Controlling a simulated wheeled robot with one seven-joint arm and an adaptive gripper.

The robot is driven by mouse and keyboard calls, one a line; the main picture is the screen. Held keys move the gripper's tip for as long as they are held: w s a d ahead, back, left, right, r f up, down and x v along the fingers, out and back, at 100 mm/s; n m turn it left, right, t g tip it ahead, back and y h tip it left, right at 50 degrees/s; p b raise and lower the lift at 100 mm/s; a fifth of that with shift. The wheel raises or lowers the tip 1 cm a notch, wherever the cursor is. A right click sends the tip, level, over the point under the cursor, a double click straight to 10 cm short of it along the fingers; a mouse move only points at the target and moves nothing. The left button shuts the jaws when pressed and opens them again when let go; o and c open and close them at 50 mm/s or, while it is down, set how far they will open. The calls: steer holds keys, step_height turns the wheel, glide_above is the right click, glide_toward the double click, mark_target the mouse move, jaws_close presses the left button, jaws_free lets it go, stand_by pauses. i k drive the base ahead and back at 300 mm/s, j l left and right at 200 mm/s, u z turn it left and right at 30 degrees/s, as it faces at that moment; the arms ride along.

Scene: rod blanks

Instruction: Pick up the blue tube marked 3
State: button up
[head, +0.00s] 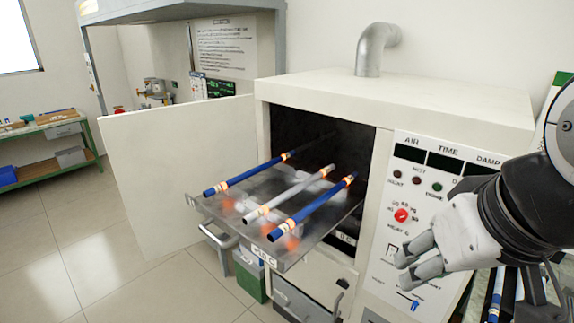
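Two blue tubes with orange and white bands lie on the pulled-out metal tray (206,203) of the oven. One blue tube (240,177) is on the left. The other blue tube (312,208) is on the right. A white tube (290,194) lies between them. All three slant back toward the oven opening. I cannot read a 3 on any of them. My gripper (402,264) is at the right, in front of the oven's control panel, apart from the tubes. Its fingers look apart, with nothing between them.
The oven's door (178,170) stands open to the left of the tray. The control panel (410,190) is right of the opening. More blue and white tubes (497,290) show at the lower right, partly behind my arm. A green bench (45,130) stands far left. The left floor is clear.

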mark_target(222, 185)
steer(key=i+j+u, duration=0.1)
steer(key=i+j, duration=0.5)
steer(key=j, duration=0.25)
steer(key=i+j+u, duration=0.15)
steer(key=i+j, duration=0.5)
steer(key=j, duration=0.1)
